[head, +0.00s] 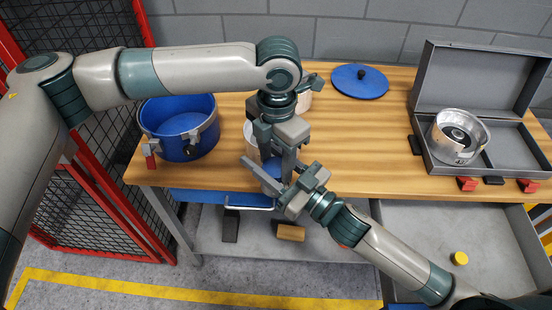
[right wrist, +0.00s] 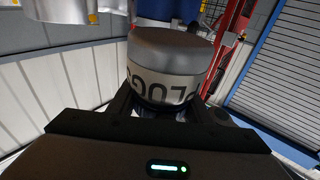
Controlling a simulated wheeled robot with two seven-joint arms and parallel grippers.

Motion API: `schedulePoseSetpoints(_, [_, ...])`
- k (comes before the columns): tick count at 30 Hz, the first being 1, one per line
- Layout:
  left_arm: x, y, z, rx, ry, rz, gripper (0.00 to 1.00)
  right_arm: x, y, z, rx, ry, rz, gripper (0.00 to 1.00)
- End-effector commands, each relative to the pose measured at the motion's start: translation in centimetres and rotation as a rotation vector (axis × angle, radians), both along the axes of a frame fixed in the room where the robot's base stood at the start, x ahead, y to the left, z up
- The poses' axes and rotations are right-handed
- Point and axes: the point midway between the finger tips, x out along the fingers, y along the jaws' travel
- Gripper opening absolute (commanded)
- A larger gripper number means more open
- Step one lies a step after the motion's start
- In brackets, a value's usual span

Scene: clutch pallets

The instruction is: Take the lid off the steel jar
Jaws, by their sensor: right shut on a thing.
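In the right wrist view, a round jar (right wrist: 167,65) with a grey end and a pale label stands between my right gripper's fingers (right wrist: 155,110). Its label letters read upside down in the picture. In the head view, my right gripper (head: 272,172) reaches up-left at the table's front edge, shut on the jar. The jar is mostly hidden there. My left gripper (head: 279,168) points down at the same spot, its fingers apart, with something blue behind or between them. I cannot tell whether it holds anything. A pale silver container (head: 249,133) shows partly behind my left gripper.
A blue pot (head: 160,112) stands at the table's left end and a blue lid (head: 360,81) lies at the back. The wooden table (head: 370,140) is clear between. A red mesh cage (head: 85,170) stands left.

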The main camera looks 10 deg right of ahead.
Motion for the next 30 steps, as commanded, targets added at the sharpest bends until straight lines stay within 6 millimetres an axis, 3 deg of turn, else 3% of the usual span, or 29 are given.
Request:
schedulePoseSetpoints(7, [0.04,0.03,0.02,0.0,-0.001,0.035,0.19,0.0,0.0,0.02,0.0,0.0,0.0,0.0])
schedulePoseSetpoints(16, [0.07,0.04,0.03,-0.002,-0.003,0.288,0.2,0.01,-0.02,0.0,-0.001,-0.001,0.0,0.0])
schedulePoseSetpoints(24, [0.09,0.06,0.06,-0.002,-0.004,0.302,0.19,0.01,-0.02,-0.01,-0.001,-0.001,-0.001,0.0])
schedulePoseSetpoints(25, [0.09,0.06,0.06,-0.002,-0.004,0.301,0.48,0.01,-0.02,-0.01,-0.001,-0.001,0.0,0.0])
schedulePoseSetpoints(27, [0.09,0.06,0.06,-0.002,-0.004,0.301,0.64,0.0,-0.01,-0.01,-0.001,-0.001,0.0,0.0])
schedulePoseSetpoints(30, [0.07,0.04,0.05,-0.002,-0.003,0.299,0.64,0.0,-0.01,0.0,0.0,0.0,0.0,0.0])
